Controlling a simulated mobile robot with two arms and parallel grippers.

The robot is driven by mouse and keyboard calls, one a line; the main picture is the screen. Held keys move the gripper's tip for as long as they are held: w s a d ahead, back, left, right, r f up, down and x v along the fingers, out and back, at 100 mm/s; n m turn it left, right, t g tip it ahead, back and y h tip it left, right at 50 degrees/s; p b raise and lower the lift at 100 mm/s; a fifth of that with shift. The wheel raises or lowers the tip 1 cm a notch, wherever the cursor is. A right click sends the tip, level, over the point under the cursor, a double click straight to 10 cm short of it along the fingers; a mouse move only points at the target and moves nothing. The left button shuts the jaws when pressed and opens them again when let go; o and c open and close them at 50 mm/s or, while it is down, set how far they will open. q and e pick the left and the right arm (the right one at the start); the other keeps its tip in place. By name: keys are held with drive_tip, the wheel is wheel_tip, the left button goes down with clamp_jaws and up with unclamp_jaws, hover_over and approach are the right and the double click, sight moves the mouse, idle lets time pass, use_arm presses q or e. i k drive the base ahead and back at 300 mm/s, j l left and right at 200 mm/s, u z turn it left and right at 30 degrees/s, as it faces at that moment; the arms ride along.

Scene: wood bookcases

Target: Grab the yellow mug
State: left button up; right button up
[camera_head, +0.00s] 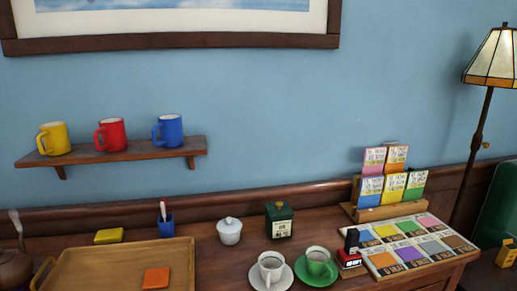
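The yellow mug (54,138) stands upright at the left end of a wooden wall shelf (130,152), its handle turned to the left. A red mug (111,134) stands to its right, apart from it. A blue mug (168,130) stands further right on the same shelf. Neither of my grippers shows in the head view, and nothing visible is touching the yellow mug.
Below the shelf is a wooden sideboard with a tray (75,270), a blue pen cup (166,226), a white lidded pot (229,231), a dark green box (279,220), white (271,268) and green (317,263) cups, and a card rack (385,186). A lamp (494,58) stands right.

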sight(54, 135)
drive_tip(key=u, duration=1.25)
drive_tip(key=i+l, duration=0.15)
drive_tip(key=l, duration=0.2)
drive_tip(key=i+l+z, duration=0.15)
drive_tip(key=l, duration=0.25)
